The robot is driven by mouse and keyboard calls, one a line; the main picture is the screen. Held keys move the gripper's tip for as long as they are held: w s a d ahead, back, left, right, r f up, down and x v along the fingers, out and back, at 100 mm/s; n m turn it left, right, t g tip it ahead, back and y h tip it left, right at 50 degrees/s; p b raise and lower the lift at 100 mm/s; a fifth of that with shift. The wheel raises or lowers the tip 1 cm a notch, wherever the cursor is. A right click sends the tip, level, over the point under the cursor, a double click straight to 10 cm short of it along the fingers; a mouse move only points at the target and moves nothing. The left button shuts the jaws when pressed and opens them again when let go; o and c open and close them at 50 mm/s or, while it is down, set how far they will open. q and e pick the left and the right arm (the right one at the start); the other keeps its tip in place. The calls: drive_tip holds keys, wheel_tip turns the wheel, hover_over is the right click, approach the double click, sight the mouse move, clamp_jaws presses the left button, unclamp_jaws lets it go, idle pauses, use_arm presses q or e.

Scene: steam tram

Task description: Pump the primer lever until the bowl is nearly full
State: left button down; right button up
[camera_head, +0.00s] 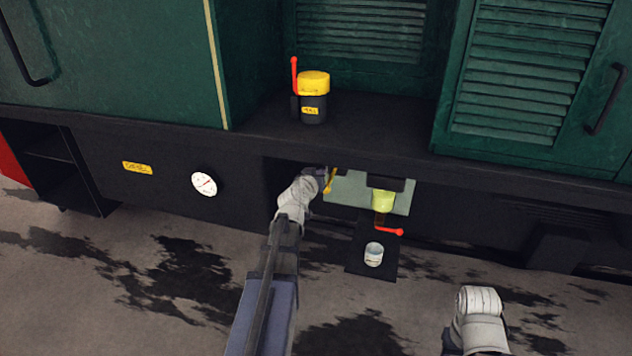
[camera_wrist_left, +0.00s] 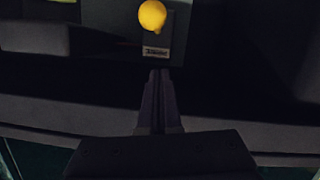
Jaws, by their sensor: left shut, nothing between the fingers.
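The primer lever (camera_head: 330,181) is a small yellow handle under the edge of the dark running board, in front of a pale green panel. Its round yellow knob (camera_wrist_left: 152,15) shows at the top of the left wrist view. My left gripper (camera_wrist_left: 160,75) is shut and empty, its fingertips pointing toward the knob with a gap in the picture; in the head view it is beside the lever, partly hidden by my wrist. The bowl (camera_head: 383,200) is yellow-green glass to the right of the lever; its exact fill level is hard to tell. My right gripper does not show.
A red-handled tap (camera_head: 390,231) sits below the bowl, above a small cup (camera_head: 374,254) on a dark plate (camera_head: 357,262). A yellow-capped filler (camera_head: 313,84) with a red lever stands on the running board. A round gauge (camera_head: 204,184) is to the left.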

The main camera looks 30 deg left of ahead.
sight(331, 178)
use_arm(q)
drive_tip(key=w+f+b, duration=0.2)
drive_tip(key=f, duration=0.1)
drive_tip(key=shift+b, duration=0.3)
drive_tip(key=shift+w+d+f+b, duration=0.1)
drive_tip(key=shift+d+f+b, duration=0.05)
drive_tip(key=shift+f+b, duration=0.6)
drive_tip(key=shift+f, duration=0.1)
